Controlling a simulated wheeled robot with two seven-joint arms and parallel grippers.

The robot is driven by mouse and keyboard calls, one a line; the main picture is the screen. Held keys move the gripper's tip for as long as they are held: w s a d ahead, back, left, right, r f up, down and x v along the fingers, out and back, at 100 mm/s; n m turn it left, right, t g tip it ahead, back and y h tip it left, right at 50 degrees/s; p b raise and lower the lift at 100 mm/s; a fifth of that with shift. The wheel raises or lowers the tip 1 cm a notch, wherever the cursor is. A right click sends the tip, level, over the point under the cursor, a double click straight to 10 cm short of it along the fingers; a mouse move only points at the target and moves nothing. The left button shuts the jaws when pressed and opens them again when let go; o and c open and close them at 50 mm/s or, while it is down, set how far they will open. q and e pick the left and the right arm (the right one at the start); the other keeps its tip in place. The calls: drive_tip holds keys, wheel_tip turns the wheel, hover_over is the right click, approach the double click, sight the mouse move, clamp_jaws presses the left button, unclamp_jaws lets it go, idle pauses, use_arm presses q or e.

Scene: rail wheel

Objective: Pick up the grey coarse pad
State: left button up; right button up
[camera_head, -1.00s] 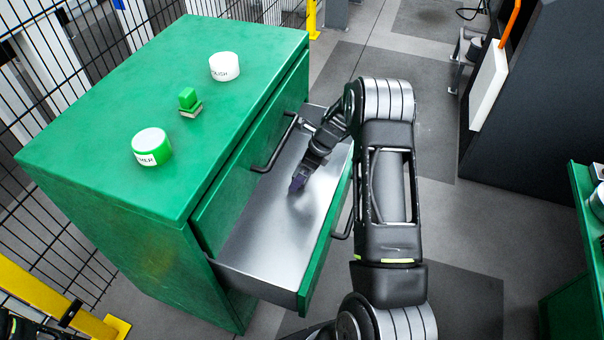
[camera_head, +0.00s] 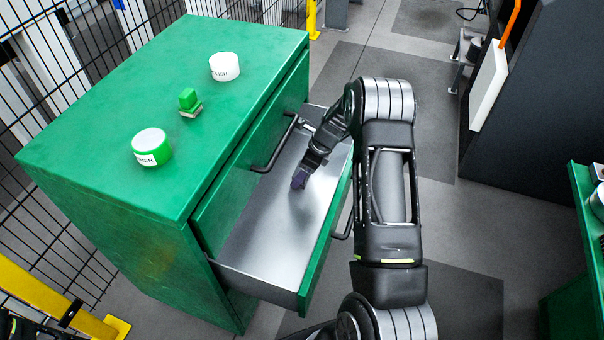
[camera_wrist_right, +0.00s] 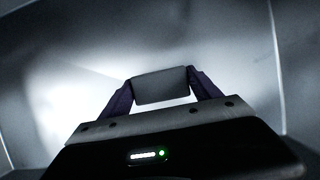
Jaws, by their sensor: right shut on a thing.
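The grey pad (camera_wrist_right: 161,86) shows in the right wrist view as a dark grey block between the two purple fingers. My right gripper (camera_wrist_right: 160,92) is shut on it, with a finger at each side. In the head view my right gripper (camera_head: 299,180) reaches down into the open drawer (camera_head: 262,232), pointing at its bare metal floor. The pad cannot be made out there. I cannot tell exactly how far above the drawer floor it is. My left gripper is not in view.
The drawer belongs to a green cabinet (camera_head: 110,205). On top stand a white round tub (camera_head: 224,67), a green-and-white tub (camera_head: 152,147) and a small green block with a layered base (camera_head: 189,102). A black handle (camera_head: 277,150) sticks out above the drawer. Wire fencing stands behind.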

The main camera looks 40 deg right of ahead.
drive_tip(key=shift+r, duration=0.1)
drive_tip(key=shift+c, duration=0.2)
drive_tip(key=shift+r, duration=0.45)
drive_tip(key=s+d, duration=0.2)
drive_tip(key=s, duration=0.1)
drive_tip(key=shift+s+d+r, duration=0.1)
drive_tip(key=shift+s+d, duration=0.2)
wheel_tip(320, 180, up, 14)
drive_tip(key=p, duration=0.3)
drive_tip(key=shift+w+a, duration=0.15)
drive_tip(key=o, duration=0.9)
drive_tip(key=c, duration=0.7)
